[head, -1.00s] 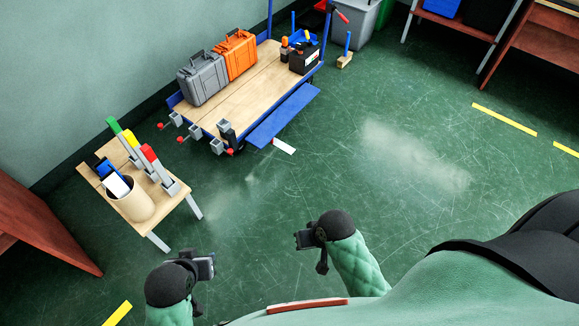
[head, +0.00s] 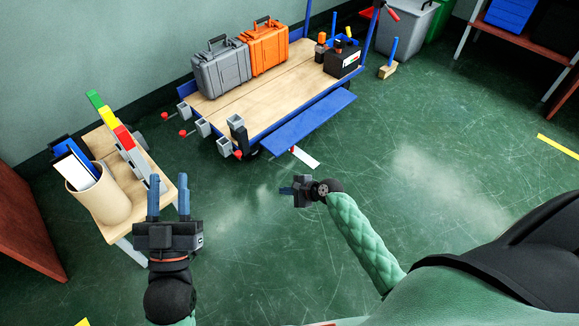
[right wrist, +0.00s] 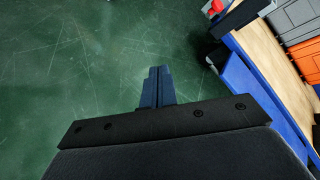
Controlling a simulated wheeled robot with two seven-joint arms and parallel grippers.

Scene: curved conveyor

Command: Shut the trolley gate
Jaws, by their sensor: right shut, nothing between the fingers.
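The trolley (head: 262,99) has a wooden deck and a blue frame, and stands against the wall ahead. A blue panel (head: 308,122), likely its gate, lies folded outward and low along the near long side. It also shows in the right wrist view (right wrist: 252,90). My left gripper (head: 168,182) is open and empty, with two blue fingers apart beside the small wooden table. My right gripper (head: 283,190) is shut and empty, above the floor and short of the blue panel. Its closed fingers (right wrist: 157,75) show in the right wrist view.
Grey (head: 222,69) and orange (head: 265,47) cases stand on the deck. Grey brackets (head: 203,127) with red knobs line its left end. The small table (head: 98,196) holds a tube and posts with coloured tops.

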